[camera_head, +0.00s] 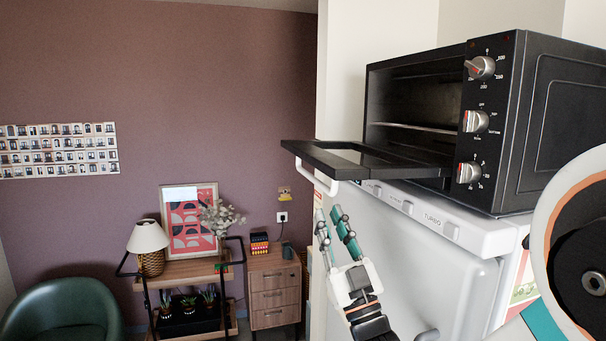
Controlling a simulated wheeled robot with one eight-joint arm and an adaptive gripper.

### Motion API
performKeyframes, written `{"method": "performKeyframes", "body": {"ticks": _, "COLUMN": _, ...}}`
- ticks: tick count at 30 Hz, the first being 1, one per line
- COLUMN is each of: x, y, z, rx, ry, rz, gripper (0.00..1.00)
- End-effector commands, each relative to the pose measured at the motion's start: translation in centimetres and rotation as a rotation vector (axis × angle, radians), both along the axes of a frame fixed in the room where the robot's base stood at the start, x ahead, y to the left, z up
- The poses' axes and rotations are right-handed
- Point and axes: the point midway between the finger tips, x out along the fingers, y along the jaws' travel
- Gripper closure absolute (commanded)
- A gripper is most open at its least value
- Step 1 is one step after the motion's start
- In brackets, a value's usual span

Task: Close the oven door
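The black toaster oven (537,128) stands on top of a white appliance at the right. Its front has three knobs and its cavity (419,106) is open to view. The oven door (365,158) is hinged down and sticks out level to the left, with a dark glass panel and a pale handle (314,177) under its outer edge. My gripper (330,221) is below the door, pointing up, with teal fingertips. Its two fingers are spread apart with nothing visible between them. It appears apart from the door and handle.
The white appliance (428,270) marked "TURBO" fills the space behind and right of my gripper. My arm shows at the right edge. A wooden drawer unit (274,290), a lamp (148,240) and a green armchair (66,312) stand farther back left. The space left of the door is clear.

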Motion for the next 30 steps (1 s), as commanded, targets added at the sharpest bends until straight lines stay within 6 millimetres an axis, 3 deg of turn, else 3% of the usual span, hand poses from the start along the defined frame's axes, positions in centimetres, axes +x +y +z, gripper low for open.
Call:
{"method": "performKeyframes", "body": {"ticks": 6, "x": 2.9, "y": 1.4, "z": 3.3, "rx": -0.001, "ry": 0.001, "rz": 0.001, "gripper": 0.80}}
{"method": "performKeyframes", "body": {"ticks": 15, "x": 6.0, "y": 2.8, "z": 6.5, "rx": -0.001, "ry": 0.002, "rz": 0.000, "gripper": 0.80}}
{"method": "performKeyframes", "body": {"ticks": 29, "x": 6.8, "y": 3.2, "z": 7.3, "rx": -0.001, "ry": 0.002, "rz": 0.000, "gripper": 0.80}}
{"method": "performKeyframes", "body": {"ticks": 30, "x": 6.8, "y": 3.2, "z": 7.3, "rx": -0.001, "ry": 0.002, "rz": 0.000, "gripper": 0.85}}
